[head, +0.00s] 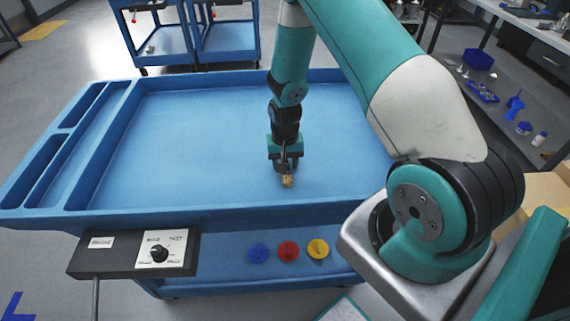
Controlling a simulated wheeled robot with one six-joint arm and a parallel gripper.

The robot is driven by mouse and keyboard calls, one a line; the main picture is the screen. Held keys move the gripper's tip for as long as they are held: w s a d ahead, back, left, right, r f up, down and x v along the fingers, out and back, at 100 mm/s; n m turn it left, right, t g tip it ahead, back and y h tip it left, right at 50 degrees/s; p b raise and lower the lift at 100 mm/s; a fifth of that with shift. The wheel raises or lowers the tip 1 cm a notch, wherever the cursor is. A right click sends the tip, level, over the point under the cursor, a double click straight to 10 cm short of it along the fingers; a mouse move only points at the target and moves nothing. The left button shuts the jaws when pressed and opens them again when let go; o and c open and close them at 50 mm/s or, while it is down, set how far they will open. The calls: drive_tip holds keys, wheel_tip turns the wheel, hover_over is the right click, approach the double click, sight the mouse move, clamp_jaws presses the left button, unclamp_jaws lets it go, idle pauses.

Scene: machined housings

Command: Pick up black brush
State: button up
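My gripper (285,167) points down over the blue cart's tray (190,140), right of the tray's middle. A small tan, bristle-like tip (287,181) shows just below the fingers, with a thin dark part above it between them. It looks like the end of the black brush, mostly hidden by the gripper. I cannot tell whether the fingers are closed on it or whether it touches the tray.
The rest of the tray is bare, with empty narrow compartments on its left. A control box (133,254) hangs on the front edge. Blue, red and yellow knobs (288,251) sit below. Other blue carts (225,40) stand behind; a grey shelf (505,95) holds blue items at right.

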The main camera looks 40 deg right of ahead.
clamp_jaws()
